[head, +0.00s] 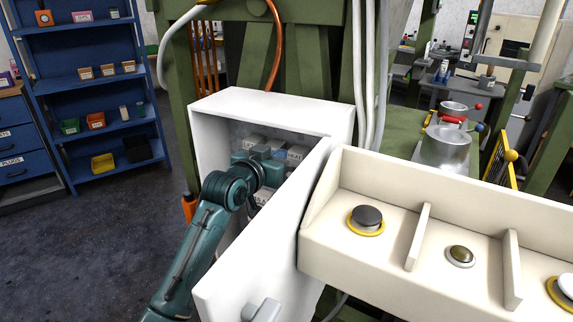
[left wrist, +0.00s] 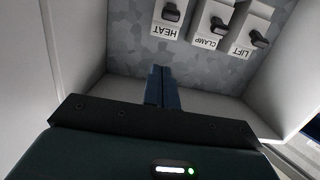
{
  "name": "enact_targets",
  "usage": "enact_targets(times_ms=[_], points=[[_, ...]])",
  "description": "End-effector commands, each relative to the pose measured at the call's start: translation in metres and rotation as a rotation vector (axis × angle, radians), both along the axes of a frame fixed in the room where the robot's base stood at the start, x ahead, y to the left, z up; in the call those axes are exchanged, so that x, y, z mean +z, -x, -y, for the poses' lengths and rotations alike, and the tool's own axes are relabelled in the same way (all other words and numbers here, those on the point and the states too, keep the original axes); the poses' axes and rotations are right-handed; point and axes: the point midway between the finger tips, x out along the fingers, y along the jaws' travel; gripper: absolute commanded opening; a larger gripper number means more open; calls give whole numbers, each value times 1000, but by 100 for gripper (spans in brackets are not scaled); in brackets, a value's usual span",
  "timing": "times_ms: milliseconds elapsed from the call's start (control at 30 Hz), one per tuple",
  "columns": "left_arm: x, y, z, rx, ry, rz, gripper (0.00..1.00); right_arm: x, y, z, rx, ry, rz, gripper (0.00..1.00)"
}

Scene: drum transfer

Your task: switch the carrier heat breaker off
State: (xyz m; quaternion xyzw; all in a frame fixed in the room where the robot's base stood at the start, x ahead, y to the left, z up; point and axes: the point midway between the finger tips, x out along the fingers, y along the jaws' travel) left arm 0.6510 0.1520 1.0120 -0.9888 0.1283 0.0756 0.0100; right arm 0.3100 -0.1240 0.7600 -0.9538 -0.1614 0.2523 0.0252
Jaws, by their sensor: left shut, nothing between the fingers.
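The HEAT breaker (left wrist: 168,18) is a pale block with a dark lever, at the top of the left wrist view, its label upside down. The CLAMP breaker (left wrist: 211,24) and LIFT breaker (left wrist: 252,30) sit beside it. I cannot tell which lever position means off. My left gripper (left wrist: 158,72) is shut and empty, its dark blue fingers together, apart from the HEAT label in the picture. In the head view my left gripper (head: 281,152) reaches inside the open white breaker cabinet (head: 285,108) and partly hides the breakers. My right gripper is not in view.
The cabinet door (head: 262,238) stands open close to the right of my left arm. A cream button panel (head: 400,270) with dividers is right of the door. Cabinet walls close in around the gripper. Blue shelves (head: 90,75) stand at left, beyond open floor.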

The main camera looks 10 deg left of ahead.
Motion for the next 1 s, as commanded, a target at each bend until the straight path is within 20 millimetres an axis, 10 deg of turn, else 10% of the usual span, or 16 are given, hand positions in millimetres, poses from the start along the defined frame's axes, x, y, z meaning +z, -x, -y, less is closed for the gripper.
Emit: enact_targets(times_ms=[367,1000], points=[[-9,-61,16,0,1,0,0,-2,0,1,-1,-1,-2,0],[-45,-42,11,0,0,1,0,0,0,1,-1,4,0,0]])
